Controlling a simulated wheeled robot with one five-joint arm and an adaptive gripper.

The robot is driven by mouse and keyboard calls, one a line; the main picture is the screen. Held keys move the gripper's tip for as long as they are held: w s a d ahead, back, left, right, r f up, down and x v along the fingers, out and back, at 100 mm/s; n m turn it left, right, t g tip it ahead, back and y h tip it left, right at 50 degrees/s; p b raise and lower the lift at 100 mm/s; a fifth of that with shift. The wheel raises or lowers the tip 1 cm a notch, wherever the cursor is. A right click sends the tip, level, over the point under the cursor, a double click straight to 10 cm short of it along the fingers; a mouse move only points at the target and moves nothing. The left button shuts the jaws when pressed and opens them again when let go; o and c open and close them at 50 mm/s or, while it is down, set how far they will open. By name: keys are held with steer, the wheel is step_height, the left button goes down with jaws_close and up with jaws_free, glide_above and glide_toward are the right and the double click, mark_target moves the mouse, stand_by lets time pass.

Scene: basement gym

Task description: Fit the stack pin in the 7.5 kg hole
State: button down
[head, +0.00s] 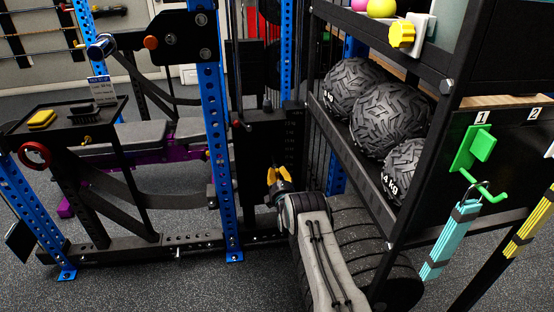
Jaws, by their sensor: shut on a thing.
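The black weight stack (264,142) stands upright inside the blue-framed machine, in the middle of the head view. Small pale marks run down its right part, too small to read, so I cannot pick out the 7.5 kg hole. My gripper (279,174), with yellow fingers, is low in front of the stack and points at it. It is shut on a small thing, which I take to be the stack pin. The pin is mostly hidden by the fingers, and I cannot tell whether its tip touches the stack.
A rack with black tread-patterned balls (391,118) stands close on the right, above dark round plates (362,245). A blue upright (213,130) stands left of the stack. A black tray (62,118) with small objects and a grey bench (135,134) are farther left.

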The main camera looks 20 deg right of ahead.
mark_target(277, 169)
steer(key=r+p, duration=0.1)
steer(key=p, duration=0.1)
steer(key=w+r+p, duration=0.1)
steer(key=r, duration=0.1)
steer(key=shift+w+d+p, duration=0.1)
steer(key=shift+d+p, duration=0.05)
steer(key=shift+p, duration=0.2)
steer(key=shift+r, duration=0.95)
steer(key=shift+b, duration=1.7)
steer(key=shift+b+x, duration=0.8)
steer(key=shift+b, duration=2.25)
steer(key=shift+b+x, duration=1.45)
steer(key=shift+b, duration=2.3)
steer(key=shift+b+x, duration=1.35)
steer(key=shift+b, duration=0.85)
